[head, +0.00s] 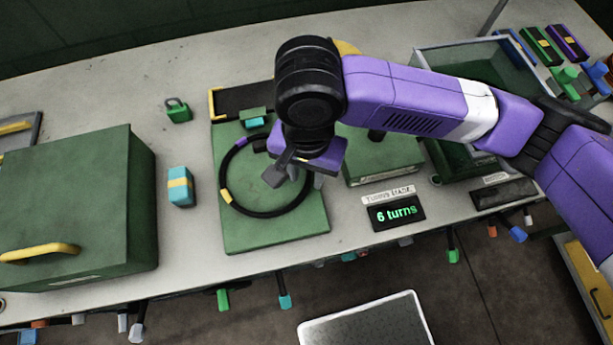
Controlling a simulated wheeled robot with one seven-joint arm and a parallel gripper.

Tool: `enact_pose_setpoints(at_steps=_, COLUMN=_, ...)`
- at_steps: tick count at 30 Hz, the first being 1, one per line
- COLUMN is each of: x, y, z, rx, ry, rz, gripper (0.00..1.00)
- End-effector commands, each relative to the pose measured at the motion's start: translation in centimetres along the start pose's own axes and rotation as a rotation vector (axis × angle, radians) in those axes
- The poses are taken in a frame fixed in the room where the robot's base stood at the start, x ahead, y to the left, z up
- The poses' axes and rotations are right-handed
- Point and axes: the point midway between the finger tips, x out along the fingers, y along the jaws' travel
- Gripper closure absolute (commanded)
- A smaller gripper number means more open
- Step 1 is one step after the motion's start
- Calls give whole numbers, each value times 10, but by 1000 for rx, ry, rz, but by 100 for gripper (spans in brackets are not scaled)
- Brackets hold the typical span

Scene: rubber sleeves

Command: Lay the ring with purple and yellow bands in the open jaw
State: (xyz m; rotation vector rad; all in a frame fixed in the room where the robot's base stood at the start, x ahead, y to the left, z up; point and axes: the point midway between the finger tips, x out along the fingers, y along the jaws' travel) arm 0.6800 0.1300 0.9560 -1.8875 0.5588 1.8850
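A black ring (258,214) with a yellow band at its left and a purple band at its upper left shows over a green plate (275,235). I cannot tell whether it lies flat or is held slightly above. My gripper (305,183) points down over the ring's right side. My wrist hides part of the ring there. The finger gap is hidden, so I cannot tell whether it grips the ring. A small green block (255,113) and a teal piece (255,123) sit at the plate's far edge; I cannot tell whether they form the open jaw.
A large green box (65,205) with a yellow handle stands left. A teal block with a yellow band (180,187) and a green padlock-like piece (178,111) stand nearer the plate. A "6 turns" display (397,213) and an open green bin (430,60) are right.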

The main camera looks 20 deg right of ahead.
Motion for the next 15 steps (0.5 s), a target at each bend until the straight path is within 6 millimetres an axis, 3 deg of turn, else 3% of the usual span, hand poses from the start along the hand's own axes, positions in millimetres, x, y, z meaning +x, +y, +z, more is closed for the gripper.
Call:
enact_pose_setpoints(at_steps=3, x=-27, y=-1, z=0, rx=-2, ry=2, rz=-3, gripper=69)
enact_pose_setpoints(at_steps=9, x=-64, y=-1, z=0, rx=-2, ry=2, rz=-2, gripper=69)
enact_pose_setpoints(at_steps=15, x=-82, y=0, z=0, rx=0, ry=1, rz=-1, gripper=69)
